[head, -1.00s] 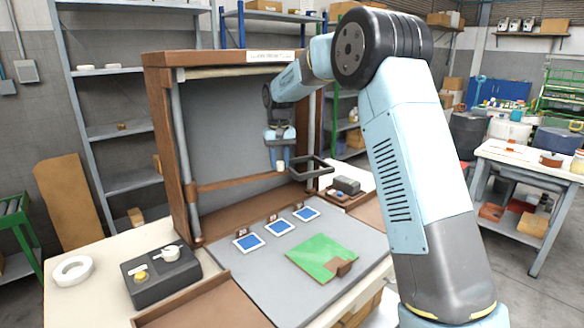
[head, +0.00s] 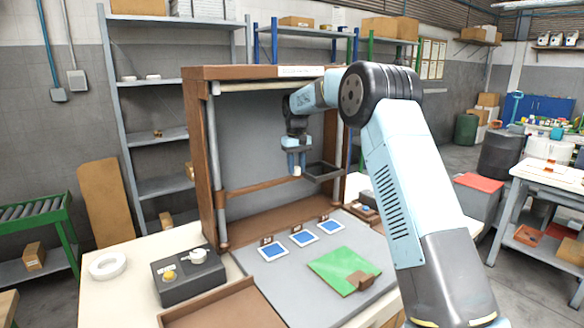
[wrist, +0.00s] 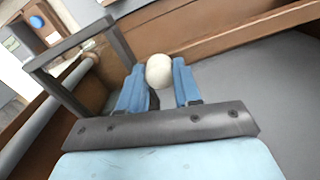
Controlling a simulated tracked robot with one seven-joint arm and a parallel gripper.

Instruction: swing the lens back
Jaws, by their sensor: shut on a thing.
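The lens is a dark square frame (head: 324,172) beside a brown wooden bar (head: 258,184) in front of the cabinet's grey back panel. The frame also shows at the left in the wrist view (wrist: 78,92). A cream round knob (wrist: 159,71) sits between the blue fingers. My gripper (head: 297,171) points down and is shut on this knob, left of the square frame. In the wrist view my gripper (wrist: 158,84) has one finger on each side of the knob. Whether the frame holds glass cannot be told.
A brown wooden cabinet (head: 199,160) surrounds the bar. A black box with knobs (head: 187,278) and a white ring (head: 108,266) stand at the left. The air before the panel is clear.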

